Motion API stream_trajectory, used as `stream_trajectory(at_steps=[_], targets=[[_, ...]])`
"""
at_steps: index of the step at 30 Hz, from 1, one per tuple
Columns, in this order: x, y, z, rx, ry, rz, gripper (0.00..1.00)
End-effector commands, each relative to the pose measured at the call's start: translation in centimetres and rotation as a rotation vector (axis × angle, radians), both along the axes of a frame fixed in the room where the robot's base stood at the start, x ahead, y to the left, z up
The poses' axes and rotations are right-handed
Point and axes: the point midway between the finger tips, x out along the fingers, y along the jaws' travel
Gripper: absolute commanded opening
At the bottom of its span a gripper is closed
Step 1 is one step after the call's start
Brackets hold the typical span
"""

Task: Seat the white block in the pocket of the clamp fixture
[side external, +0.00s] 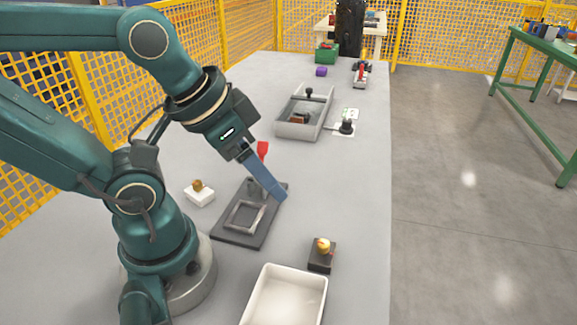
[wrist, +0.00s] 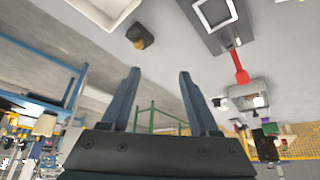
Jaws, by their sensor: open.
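The white block (side external: 200,196) has a small brown-gold knob on top. It sits on the table left of the clamp fixture and does not show in the wrist view. The clamp fixture (side external: 232,236) is a dark plate with a light square frame around its pocket (side external: 243,217), which looks empty, and a red handle (side external: 262,149). In the wrist view the fixture (wrist: 190,12) is at the top, with its red handle (wrist: 240,72) below. My gripper (side external: 279,195) is open and empty, its fingers appearing over the fixture's right edge; both fingers show in the wrist view (wrist: 157,78).
A dark block (side external: 321,260) with a knob is right of the fixture, near a white tray (side external: 243,317) at the front. A grey bin (side external: 283,129) holding parts and a small black-knobbed item (side external: 346,127) stand farther back. Table between fixture and bin is mostly clear.

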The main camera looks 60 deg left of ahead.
Motion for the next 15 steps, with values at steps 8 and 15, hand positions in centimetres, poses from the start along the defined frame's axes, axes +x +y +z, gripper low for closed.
stream_trajectory(at_steps=[8,15], targets=[[0.2,1.1,0.3,0.151,0.026,-0.184,0.62],[1.4,6.4,-0.7,0.359,0.255,-0.346,0.62]])
